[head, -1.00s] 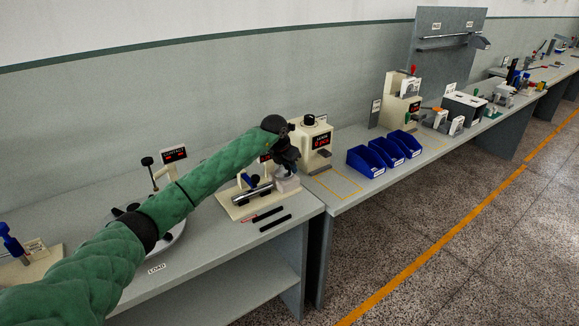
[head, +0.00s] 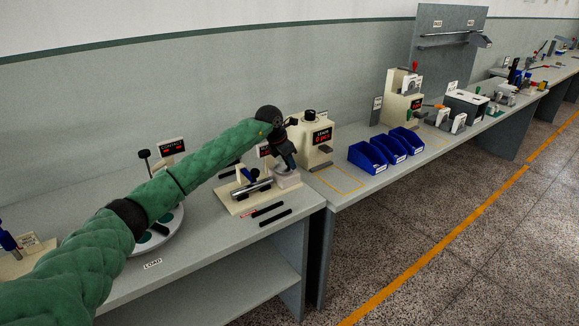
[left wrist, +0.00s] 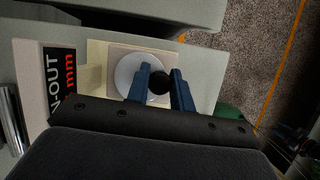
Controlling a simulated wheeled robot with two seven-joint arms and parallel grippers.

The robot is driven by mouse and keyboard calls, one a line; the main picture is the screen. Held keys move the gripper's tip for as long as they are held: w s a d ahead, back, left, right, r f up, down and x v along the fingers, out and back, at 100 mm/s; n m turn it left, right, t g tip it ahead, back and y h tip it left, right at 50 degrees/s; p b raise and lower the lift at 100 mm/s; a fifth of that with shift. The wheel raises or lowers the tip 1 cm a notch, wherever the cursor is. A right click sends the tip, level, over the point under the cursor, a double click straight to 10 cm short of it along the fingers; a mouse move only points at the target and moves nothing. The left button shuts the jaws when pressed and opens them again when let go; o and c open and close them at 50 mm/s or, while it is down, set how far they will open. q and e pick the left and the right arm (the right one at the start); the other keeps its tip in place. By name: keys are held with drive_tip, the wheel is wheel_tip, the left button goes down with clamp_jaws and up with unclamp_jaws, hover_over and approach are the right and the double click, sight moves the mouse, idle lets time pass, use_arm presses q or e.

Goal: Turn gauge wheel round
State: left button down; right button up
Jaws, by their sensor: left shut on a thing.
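The gauge wheel is a pale round disc (left wrist: 125,76) with a dark knob (left wrist: 158,82), on a square block in the left wrist view. In the head view the pale block (head: 288,180) stands at the right end of a cream gauge base (head: 234,205). My left gripper (left wrist: 161,88) has its blue fingers on either side of the knob and is shut on it. In the head view my left gripper (head: 288,163) hides the wheel from above. A RUN-OUT display (left wrist: 60,75) is left of the wheel in the wrist view. My right gripper is out of view.
A metal cylinder (head: 250,189) lies on the gauge base beside the block. Dark pens (head: 275,217) lie in front. A cream box with a red display (head: 312,140) stands close behind, to the right. Blue bins (head: 368,157) stand further right.

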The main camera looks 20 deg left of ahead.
sight(279, 171)
use_arm(q)
drive_tip(key=shift+s+a+m+b, duration=0.1)
drive_tip(key=shift+a+m+b, duration=0.05)
drive_tip(key=shift+m+b, duration=0.5)
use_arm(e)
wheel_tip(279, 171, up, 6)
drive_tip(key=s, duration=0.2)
use_arm(q)
drive_tip(key=shift+s+a+m+g+h+b, duration=0.1)
drive_tip(key=shift+m+g+h+b, duration=0.15)
drive_tip(key=shift+m+b, duration=0.45)
drive_tip(key=shift+s+a+m+g+h+b, duration=0.15)
drive_tip(key=shift+m+g+b, duration=0.2)
drive_tip(key=shift+m+b, duration=0.3)
drive_tip(key=shift+r+m, duration=0.1)
drive_tip(key=shift+m, duration=0.2)
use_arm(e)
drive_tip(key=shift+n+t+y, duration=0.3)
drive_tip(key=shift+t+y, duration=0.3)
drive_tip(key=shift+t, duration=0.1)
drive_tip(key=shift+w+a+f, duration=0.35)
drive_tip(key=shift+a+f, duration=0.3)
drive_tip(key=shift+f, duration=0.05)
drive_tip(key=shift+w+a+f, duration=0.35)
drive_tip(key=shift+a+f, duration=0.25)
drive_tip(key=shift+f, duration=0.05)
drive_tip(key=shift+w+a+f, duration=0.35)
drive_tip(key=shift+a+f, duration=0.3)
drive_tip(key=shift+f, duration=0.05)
